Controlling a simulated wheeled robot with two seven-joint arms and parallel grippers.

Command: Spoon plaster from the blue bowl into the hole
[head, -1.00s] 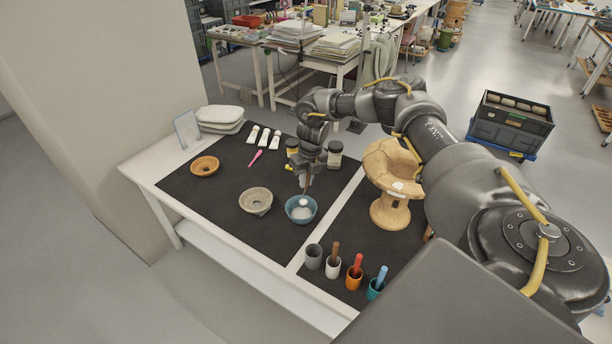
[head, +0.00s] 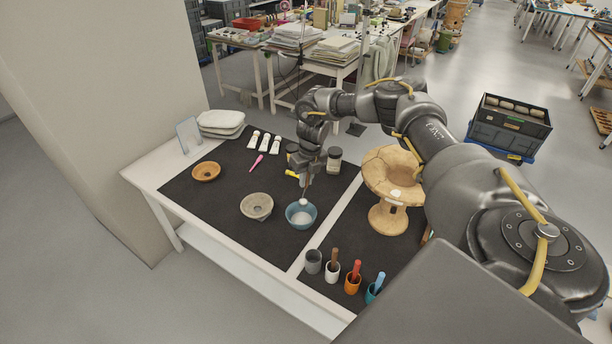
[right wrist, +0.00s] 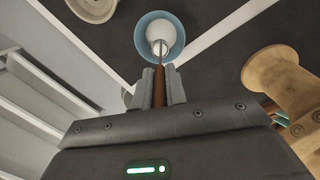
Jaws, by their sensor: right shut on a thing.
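The blue bowl (head: 301,223) stands on the dark mat and holds white plaster. It also shows in the right wrist view (right wrist: 181,35). My right gripper (head: 306,178) is shut on the brown handle of a spoon (right wrist: 159,88), above the bowl. The spoon points down, and its pale head (head: 303,202) is over the bowl; whether it touches the plaster I cannot tell. The tan pieced-together pot (head: 390,180) stands to the right of the bowl, with a white patch on its side. I cannot clearly make out the hole. My left gripper is not in view.
A grey bowl (head: 256,206) stands just left of the blue bowl, and an orange ring-shaped dish (head: 206,171) lies farther left. Several cups with coloured tools, among them an orange cup (head: 352,285), line the front edge. White tubes (head: 265,142) and jars (head: 334,160) stand behind.

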